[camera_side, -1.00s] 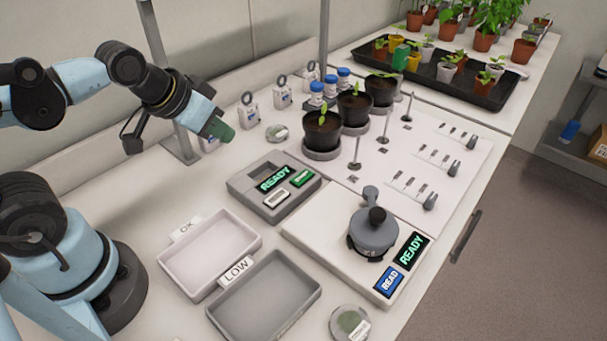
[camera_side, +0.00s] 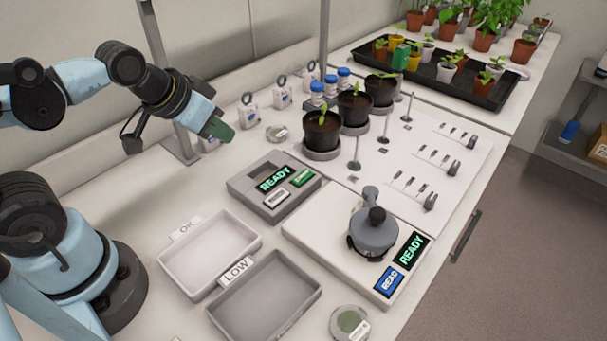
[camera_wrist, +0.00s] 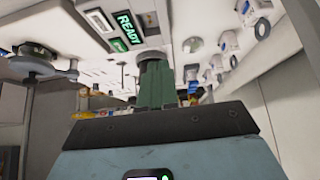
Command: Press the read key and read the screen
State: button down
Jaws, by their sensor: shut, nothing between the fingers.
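The blue READ key (camera_side: 389,281) sits on the front right of a white instrument. Beside it is that instrument's dark screen (camera_side: 412,249), showing READY in green. A grey round clamp-like part (camera_side: 374,231) stands on the same instrument. A second, grey instrument (camera_side: 246,191) to the left has its own screen (camera_side: 274,179), also showing READY, with a green key and a pale key. My gripper (camera_side: 221,131) is shut and empty, in the air left of and behind both instruments, touching neither. In the wrist view its green fingers (camera_wrist: 156,84) are together.
Two trays marked OK (camera_side: 208,249) and LOW (camera_side: 265,298) lie in front of the grey instrument. Potted seedlings (camera_side: 321,131) and a white board with upright posts (camera_side: 440,170) stand behind. A round dish (camera_side: 349,324) lies at the front edge. Tagged bottles stand along the wall.

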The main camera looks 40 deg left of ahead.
jog(key=m+g+h, duration=0.2)
jog(key=m+h, duration=0.5)
jog(key=m, duration=1.3)
send_over(384, 281)
jog(key=shift+f, duration=4.45)
jog(key=shift+f, duration=0.15)
jog(key=shift+f, duration=0.25)
